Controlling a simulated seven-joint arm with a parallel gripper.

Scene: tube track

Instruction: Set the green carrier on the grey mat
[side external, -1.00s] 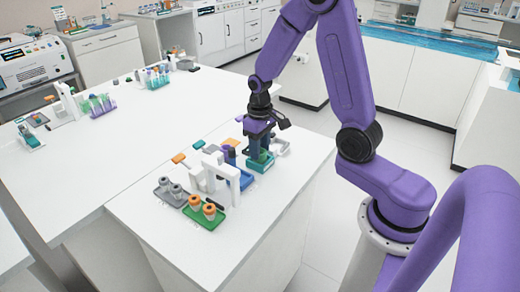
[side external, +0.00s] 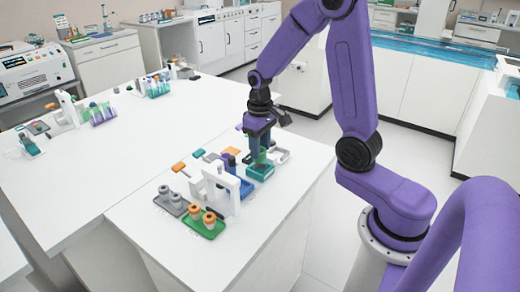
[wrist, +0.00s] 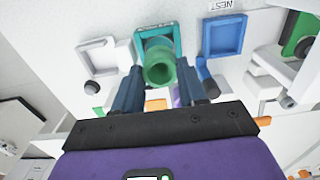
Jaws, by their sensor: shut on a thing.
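The green carrier (wrist: 158,66) shows in the wrist view as a hollow round cylinder between my fingertips. My gripper (wrist: 163,84) is shut on it. Behind it in the wrist view is a teal square tray (wrist: 179,29), whose middle the carrier hides. In the side view my gripper (side external: 262,152) points down over the teal tray (side external: 259,177), and the carrier is mostly hidden by the fingers. I cannot tell whether the carrier touches the tray. A pale grey square frame (wrist: 83,60), possibly the grey mat, lies left of the teal tray in the wrist view.
A blue square tray (wrist: 222,55) lies right of the teal one. A white arch (side external: 235,192) stands close by on the bench. A grey tray (side external: 163,207) and a green tray (side external: 214,233) hold capped pots at the front. The bench's right front is clear.

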